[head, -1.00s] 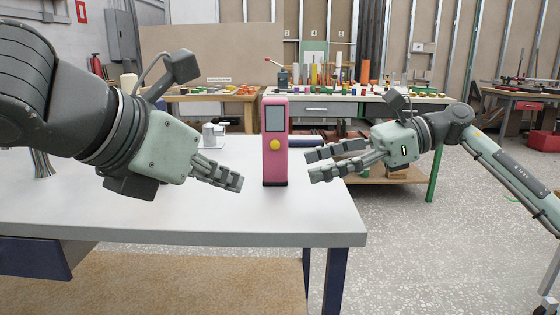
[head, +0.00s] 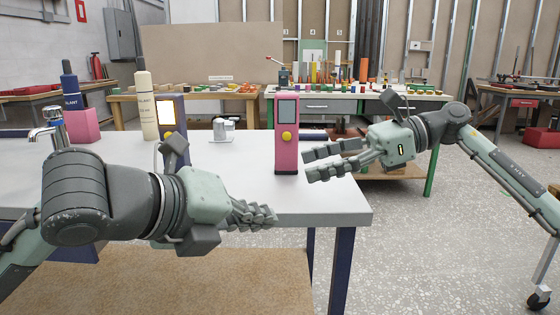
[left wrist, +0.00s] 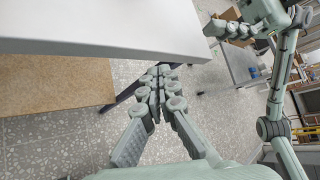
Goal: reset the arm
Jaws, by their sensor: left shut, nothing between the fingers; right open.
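My left arm comes in from the left in the head view. Its gripper (head: 256,215) is shut and empty, low by the front edge of the white table (head: 330,205). In the left wrist view its fingers (left wrist: 160,85) are together, with floor behind them and the table edge above. My right gripper (head: 330,162) is open and empty, to the right of a pink device (head: 287,150) with a screen and a yellow button. The pink device stands upright on the table. My right gripper also shows at the top right of the left wrist view (left wrist: 226,30).
On the table stand a cream bottle (head: 147,105), a dark blue bottle (head: 71,92), a pink block (head: 84,125), a dark blue device with a lit screen (head: 172,115), a small white object (head: 222,130) and a faucet (head: 50,125). Workbenches (head: 350,106) stand behind. Speckled floor (head: 430,240) is open at right.

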